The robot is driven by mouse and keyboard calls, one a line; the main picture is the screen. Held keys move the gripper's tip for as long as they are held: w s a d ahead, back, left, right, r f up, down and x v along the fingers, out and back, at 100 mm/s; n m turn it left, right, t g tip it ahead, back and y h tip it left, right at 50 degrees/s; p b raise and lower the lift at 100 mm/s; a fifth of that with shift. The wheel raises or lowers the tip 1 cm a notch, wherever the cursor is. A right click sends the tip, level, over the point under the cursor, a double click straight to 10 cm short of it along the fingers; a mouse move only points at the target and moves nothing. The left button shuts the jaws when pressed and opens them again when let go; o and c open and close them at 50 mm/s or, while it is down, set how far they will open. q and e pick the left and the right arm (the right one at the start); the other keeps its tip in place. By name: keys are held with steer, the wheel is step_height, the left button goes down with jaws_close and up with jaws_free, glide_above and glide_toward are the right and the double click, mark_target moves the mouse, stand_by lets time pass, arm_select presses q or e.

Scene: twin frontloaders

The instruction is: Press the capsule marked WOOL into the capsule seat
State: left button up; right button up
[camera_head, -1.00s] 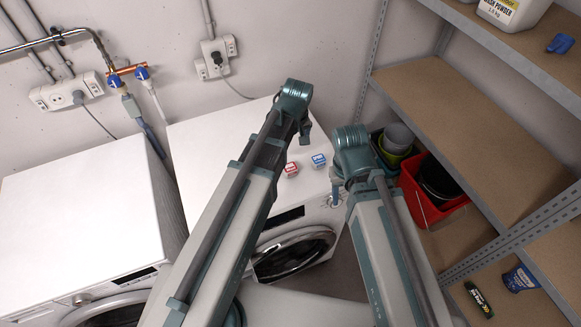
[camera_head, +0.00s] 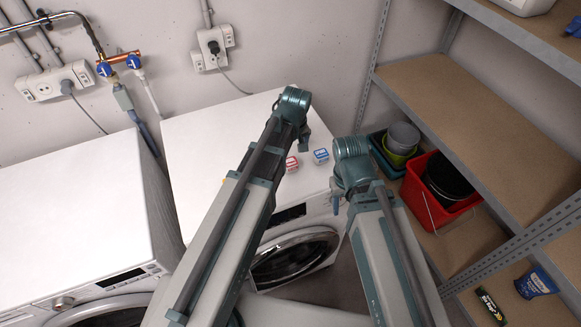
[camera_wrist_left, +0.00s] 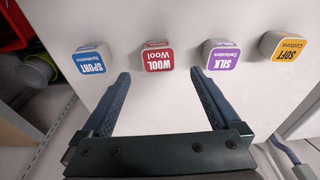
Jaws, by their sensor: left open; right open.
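The WOOL capsule (camera_wrist_left: 158,57) is a small white cube with a red label. It stands on the white top of the right-hand machine, and its red label also shows in the head view (camera_head: 291,163). In the left wrist view, my left gripper (camera_wrist_left: 159,78) is open and empty, its fingertips either side of and just short of the WOOL capsule. In the head view its arm hides most of it (camera_head: 303,140). My right gripper (camera_head: 336,202) is by the machine's front right corner, mostly hidden by its arm. I cannot make out the capsule seat.
Beside WOOL in a row stand the blue SPORT (camera_wrist_left: 90,60), purple SILK (camera_wrist_left: 221,56) and orange SOFT (camera_wrist_left: 282,46) capsules, with gaps between. A second white machine (camera_head: 75,215) stands left. Metal shelving (camera_head: 465,130) with a red bucket (camera_head: 415,195) stands right.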

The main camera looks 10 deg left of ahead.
mark_target(290, 162)
arm_select(q)
step_height(290, 162, down, 5)
steer(key=b, duration=0.4)
steer(key=shift+w+b, duration=0.15)
steer(key=shift+b, duration=0.2)
steer(key=c, duration=1.4)
steer(key=shift+c, duration=0.2)
steer(key=shift+r, duration=0.1)
